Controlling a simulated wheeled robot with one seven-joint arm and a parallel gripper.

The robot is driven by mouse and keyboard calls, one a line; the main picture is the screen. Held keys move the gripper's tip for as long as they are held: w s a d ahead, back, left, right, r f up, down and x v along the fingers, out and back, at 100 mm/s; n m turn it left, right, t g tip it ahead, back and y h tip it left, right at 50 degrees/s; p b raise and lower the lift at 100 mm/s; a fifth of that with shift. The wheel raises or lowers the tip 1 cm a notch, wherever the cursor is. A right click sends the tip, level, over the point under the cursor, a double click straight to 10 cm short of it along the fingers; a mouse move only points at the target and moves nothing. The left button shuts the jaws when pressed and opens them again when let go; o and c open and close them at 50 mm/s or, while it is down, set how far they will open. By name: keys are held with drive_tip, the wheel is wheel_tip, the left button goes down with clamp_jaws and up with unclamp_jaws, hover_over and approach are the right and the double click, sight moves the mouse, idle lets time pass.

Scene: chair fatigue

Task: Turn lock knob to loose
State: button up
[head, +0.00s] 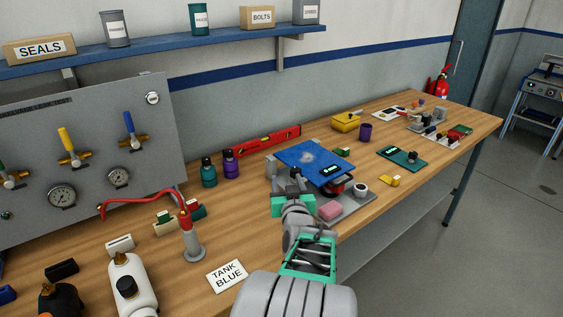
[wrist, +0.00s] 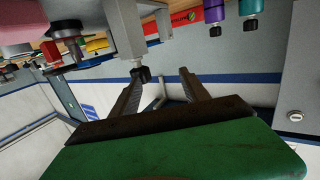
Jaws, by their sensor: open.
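The test fixture has a blue plate (head: 312,158) with a small display and a grey base (head: 352,206). In the wrist view, which looks upside down, a grey bracket (wrist: 124,28) carries a small black knob (wrist: 141,74), probably the lock knob. My gripper (wrist: 160,76) is open, and its left finger in that view overlaps or nearly meets the knob; I cannot tell whether they touch. Nothing shows between the fingers. In the head view my gripper (head: 292,184) is at the near left side of the fixture and hides part of it. The knob's setting is not readable.
A pink block (head: 331,211) and a white roll (head: 361,190) are beside the fixture. Purple (head: 231,165) and teal (head: 209,174) bottles and a red level (head: 263,142) stand behind it.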

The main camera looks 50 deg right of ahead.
sight(295, 168)
drive_tip(key=shift+m+h, duration=0.5)
drive_tip(key=shift+h, duration=0.3)
drive_tip(key=w+d, duration=0.1)
drive_tip(key=d, duration=0.1)
drive_tip(key=w+d, duration=0.1)
drive_tip(key=d, duration=0.2)
drive_tip(key=w+d+f, duration=0.1)
drive_tip(key=d, duration=0.2)
drive_tip(key=shift+w+b, duration=0.2)
drive_tip(key=shift+b, duration=0.1)
drive_tip(key=shift+c, duration=0.4)
clamp_jaws()
